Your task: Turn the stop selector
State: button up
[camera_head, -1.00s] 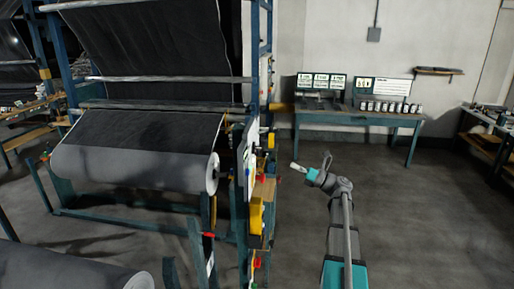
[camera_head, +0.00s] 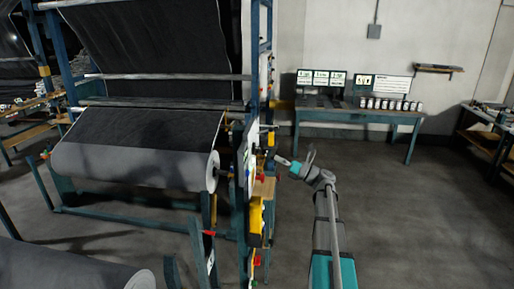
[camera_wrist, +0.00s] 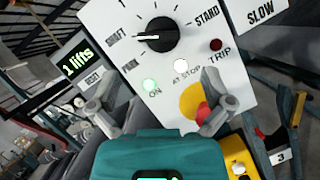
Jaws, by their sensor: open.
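The selector (camera_wrist: 158,37) is a round black knob on a pale panel (camera_wrist: 210,62) in the wrist view. Its white pointer line faces left, near the SHAFT label; STAND is at upper right. My gripper (camera_wrist: 158,102) is open and empty, its two fingers spread below the knob, apart from it in the picture. In the head view my gripper (camera_head: 281,160) reaches left to the machine's side panels. The knob cannot be made out there.
A lit green ON lamp (camera_wrist: 150,85), a white lamp (camera_wrist: 181,65) and a dark red TRIP lamp (camera_wrist: 216,45) sit below the knob. A yellow-and-red control (camera_wrist: 192,100) is partly behind the right finger. Open floor (camera_head: 400,220) lies right of my arm.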

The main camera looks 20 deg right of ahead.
aim_at(259, 149)
jog(key=shift+p+x, duration=1.05)
jog(key=shift+x, duration=2.8)
